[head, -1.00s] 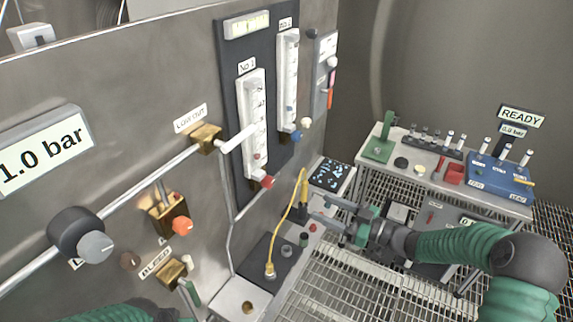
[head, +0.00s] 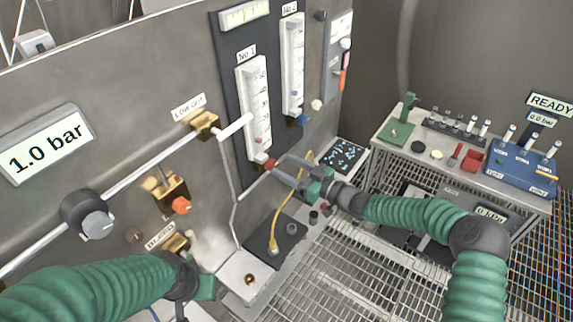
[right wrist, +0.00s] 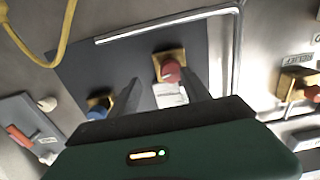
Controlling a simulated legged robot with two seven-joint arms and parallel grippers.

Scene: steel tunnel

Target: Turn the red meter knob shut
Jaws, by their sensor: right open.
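The red meter knob (head: 268,163) sits at the foot of the No 1 flow meter (head: 254,110) on the dark wall panel. My right gripper (head: 280,165) is open at the knob, its fingers pointing at the panel. In the right wrist view the knob (right wrist: 171,71) shows between the tips of my right gripper (right wrist: 161,80), closer to the right-hand finger. I cannot tell whether either finger touches it. My left gripper (head: 204,287) is low at the left, by the bleed valve; its fingers are not clear.
A blue knob (head: 302,120) sits under the neighbouring meter (head: 291,65); it also shows in the wrist view (right wrist: 97,113). A yellow hose (head: 279,215) hangs below my right gripper. An orange valve knob (head: 181,205) is on the left wall. A bench (head: 390,148) stands at right.

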